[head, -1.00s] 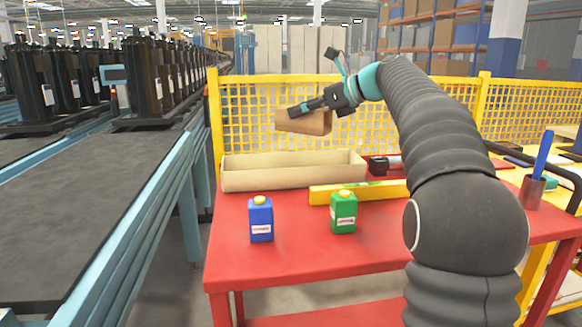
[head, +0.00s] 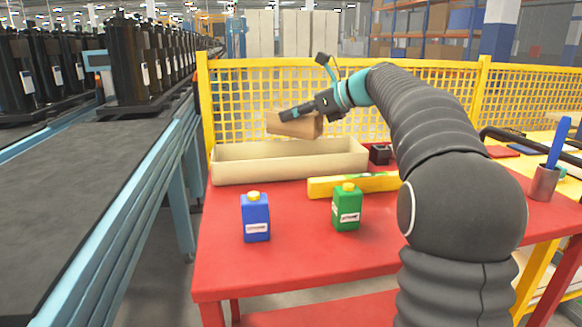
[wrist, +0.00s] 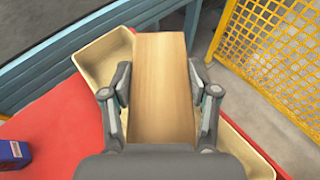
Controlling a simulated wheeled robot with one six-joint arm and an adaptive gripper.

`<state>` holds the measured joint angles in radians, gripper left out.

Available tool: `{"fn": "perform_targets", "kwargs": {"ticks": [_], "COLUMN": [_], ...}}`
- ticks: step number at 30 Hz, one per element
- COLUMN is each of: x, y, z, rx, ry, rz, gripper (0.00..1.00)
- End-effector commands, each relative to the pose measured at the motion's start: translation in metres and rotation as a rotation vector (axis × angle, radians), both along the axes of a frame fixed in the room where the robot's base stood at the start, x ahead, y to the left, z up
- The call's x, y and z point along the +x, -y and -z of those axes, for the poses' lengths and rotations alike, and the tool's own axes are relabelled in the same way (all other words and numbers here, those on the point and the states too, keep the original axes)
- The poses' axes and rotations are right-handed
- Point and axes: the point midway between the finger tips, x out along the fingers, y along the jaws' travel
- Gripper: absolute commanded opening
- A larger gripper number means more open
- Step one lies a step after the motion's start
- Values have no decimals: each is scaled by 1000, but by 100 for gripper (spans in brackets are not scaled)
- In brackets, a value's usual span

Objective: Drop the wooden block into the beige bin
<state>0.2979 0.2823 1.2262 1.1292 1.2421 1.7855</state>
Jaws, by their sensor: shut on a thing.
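The wooden block (head: 293,125) is held in my gripper (head: 304,109), above the beige bin (head: 290,170) on the red table. In the wrist view the block (wrist: 160,85) lies lengthwise between the two fingers of my gripper (wrist: 161,88), which is shut on its sides. The beige bin (wrist: 104,57) shows beneath the block in that view, its middle hidden by the block. In the head view a narrow gap or slight overlap shows between the block's underside and the bin's back rim.
A blue bottle (head: 255,217) and a green bottle (head: 347,207) stand in front of the bin. A small black object (head: 380,154) sits right of the bin. A yellow mesh fence (head: 240,100) stands behind the table (head: 300,250).

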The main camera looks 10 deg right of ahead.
Motion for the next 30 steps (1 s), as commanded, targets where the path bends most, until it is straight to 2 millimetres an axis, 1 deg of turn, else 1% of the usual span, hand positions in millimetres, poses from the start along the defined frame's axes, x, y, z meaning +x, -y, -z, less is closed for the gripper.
{"fn": "perform_targets", "kwargs": {"ticks": [3,11,12,15,25,28,30], "x": [0,0,0,0,-1,-4,-8], "y": [1,0,0,0,1,6,12], "z": [3,3,3,3,3,1,-3], "rx": [0,1,1,1,0,0,0], "ry": [2,1,1,1,0,2,2], "rz": [1,1,1,1,1,3,4], "gripper": [17,17,67,89,89,89,89]}}
